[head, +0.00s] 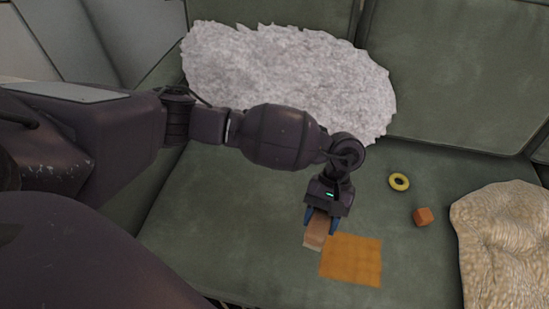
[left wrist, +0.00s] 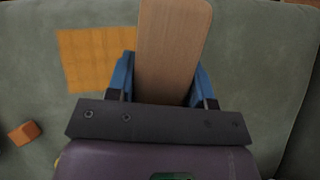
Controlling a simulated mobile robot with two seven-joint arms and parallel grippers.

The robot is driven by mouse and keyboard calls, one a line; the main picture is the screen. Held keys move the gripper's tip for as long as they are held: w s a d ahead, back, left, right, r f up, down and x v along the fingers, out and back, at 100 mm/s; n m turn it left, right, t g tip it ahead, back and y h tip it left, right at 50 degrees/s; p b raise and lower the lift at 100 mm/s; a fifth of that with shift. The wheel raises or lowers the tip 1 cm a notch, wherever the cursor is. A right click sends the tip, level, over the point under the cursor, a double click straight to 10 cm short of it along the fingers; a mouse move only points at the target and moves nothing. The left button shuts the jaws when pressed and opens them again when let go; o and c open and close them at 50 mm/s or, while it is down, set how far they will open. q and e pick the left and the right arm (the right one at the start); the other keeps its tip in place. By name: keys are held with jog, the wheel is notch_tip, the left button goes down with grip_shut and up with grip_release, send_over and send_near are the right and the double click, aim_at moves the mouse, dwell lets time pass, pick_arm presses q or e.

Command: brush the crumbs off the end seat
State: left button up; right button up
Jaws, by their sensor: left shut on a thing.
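My left gripper (head: 321,223) is shut on a wooden brush (head: 316,231), low over the green end seat (head: 230,235). The brush's flat wooden back fills the space between the blue fingers in the left wrist view (left wrist: 172,45). A paler lower edge shows in the head view. I cannot tell whether it touches the seat. A flat orange square (head: 351,261) lies on the seat just right of the brush. It also shows in the left wrist view (left wrist: 95,60), beside the brush. I cannot make out separate crumbs. My right gripper is not in view.
A yellow ring (head: 399,182) and a small orange block (head: 423,217) lie on the seat to the right. A cream textured cushion or throw (head: 505,240) is at the right edge. A fluffy grey-white throw (head: 280,75) covers part of the backrest. The seat's left part is clear.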

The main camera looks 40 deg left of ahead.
pick_arm(q)
jog(key=w+d+f+n+t+h+b, duration=0.1)
jog(key=w+d+f+n+t+b, duration=0.1)
jog(key=w+f+n, duration=0.4)
jog(key=shift+w+d+f+n+t+h, duration=0.3)
jog(key=shift+w+d+f+t+h, duration=0.1)
jog(key=shift+w+t, duration=0.55)
